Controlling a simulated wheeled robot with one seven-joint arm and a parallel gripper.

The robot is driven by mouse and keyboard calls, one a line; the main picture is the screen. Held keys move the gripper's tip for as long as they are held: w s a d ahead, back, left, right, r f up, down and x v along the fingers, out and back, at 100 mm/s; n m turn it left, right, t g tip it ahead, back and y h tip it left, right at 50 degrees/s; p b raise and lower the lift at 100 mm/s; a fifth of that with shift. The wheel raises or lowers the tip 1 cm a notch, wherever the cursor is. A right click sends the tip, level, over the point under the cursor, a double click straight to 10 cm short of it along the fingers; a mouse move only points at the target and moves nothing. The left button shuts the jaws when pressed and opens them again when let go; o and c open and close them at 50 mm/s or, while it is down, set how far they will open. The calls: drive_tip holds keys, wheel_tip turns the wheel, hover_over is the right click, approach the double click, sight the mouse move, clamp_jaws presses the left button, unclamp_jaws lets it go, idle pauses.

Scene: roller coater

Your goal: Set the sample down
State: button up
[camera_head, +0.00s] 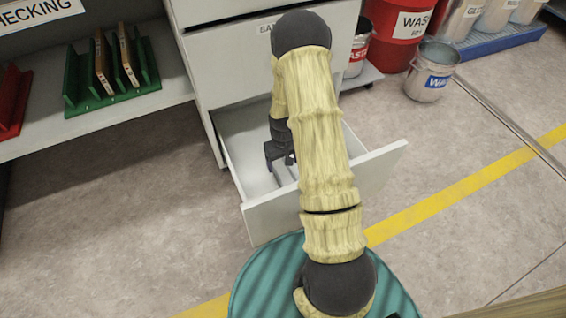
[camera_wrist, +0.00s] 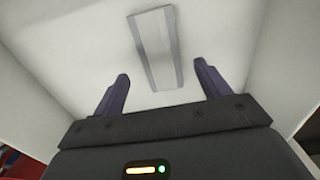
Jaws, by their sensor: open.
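The sample, a flat grey strip with a lighter middle (camera_wrist: 156,50), lies on the white floor of the open drawer (camera_head: 236,150) in the wrist view. It is beyond my fingertips with a gap to either side, and no finger touches it in the picture. In the head view a grey piece of it shows just below my gripper (camera_head: 280,158), partly hidden by my arm. My gripper reaches down into the drawer.
White drawer walls stand on both sides in the wrist view. The drawer front (camera_head: 260,217) is pulled out over the floor. A shelf with green racks (camera_head: 112,85) is at left. Red and metal bins (camera_head: 430,78) stand at back right.

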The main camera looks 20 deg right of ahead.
wheel_tip(320, 180, up, 7)
drive_tip(key=p, duration=0.4)
idle(0.4)
wheel_tip(320, 180, up, 13)
drive_tip(key=t, duration=0.1)
hover_over(283, 173)
drive_tip(key=s+a, duration=0.4)
drive_tip(key=a, duration=0.1)
drive_tip(key=s+a+r+t, duration=0.1)
drive_tip(key=s+a+r, duration=0.4)
drive_tip(key=s+r, duration=0.4)
drive_tip(key=shift+s+t, duration=0.3)
drive_tip(key=shift+s, duration=0.35)
